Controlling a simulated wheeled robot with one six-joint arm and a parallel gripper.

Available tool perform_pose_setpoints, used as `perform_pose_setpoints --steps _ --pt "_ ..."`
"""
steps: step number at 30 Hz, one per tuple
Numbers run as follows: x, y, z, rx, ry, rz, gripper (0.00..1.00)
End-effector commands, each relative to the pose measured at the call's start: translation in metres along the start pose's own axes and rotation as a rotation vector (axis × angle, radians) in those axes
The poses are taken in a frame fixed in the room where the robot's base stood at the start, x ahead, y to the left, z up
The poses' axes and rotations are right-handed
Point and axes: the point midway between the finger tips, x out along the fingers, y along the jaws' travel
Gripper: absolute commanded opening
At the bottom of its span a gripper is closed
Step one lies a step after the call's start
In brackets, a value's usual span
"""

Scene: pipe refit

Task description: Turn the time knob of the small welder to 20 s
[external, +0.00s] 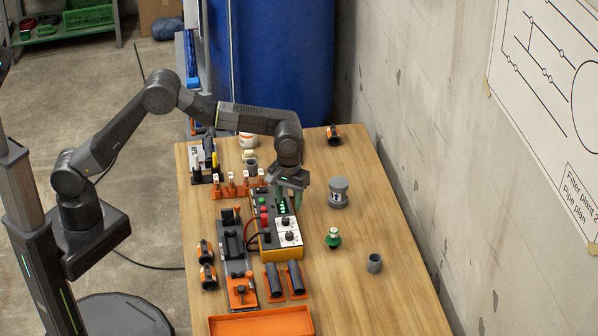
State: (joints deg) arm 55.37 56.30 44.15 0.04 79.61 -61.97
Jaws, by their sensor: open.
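The small welder (282,254) is a dark box with a yellow-orange lower edge, standing on the wooden table. Its top has a lit green display, coloured buttons along the left side and a white panel with two dark knobs, an upper one (285,222) and a lower one (289,236). I cannot tell which is the time knob, and the dial marks are too small to read. My gripper (288,204) points down over the far part of the welder, near the display and beyond the knobs. Its jaws are open and appear empty. It partly hides the welder's far end.
Left of the welder is a dark clamp rig (237,262) with an orange end. Two dark pipes (295,278) in orange holders lie in front. A green-based fitting (333,238), grey cap (339,192) and grey ring (374,263) stand right. An orange tray (262,323) lies nearest. The table's right side is mostly clear.

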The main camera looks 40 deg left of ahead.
Motion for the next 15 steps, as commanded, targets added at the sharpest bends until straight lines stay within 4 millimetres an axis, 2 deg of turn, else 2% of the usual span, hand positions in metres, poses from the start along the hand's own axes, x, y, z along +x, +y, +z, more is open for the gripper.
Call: perform_pose_setpoints --steps 15 --pt "0.101 -0.001 0.001 0.003 -0.002 -0.003 0.44"
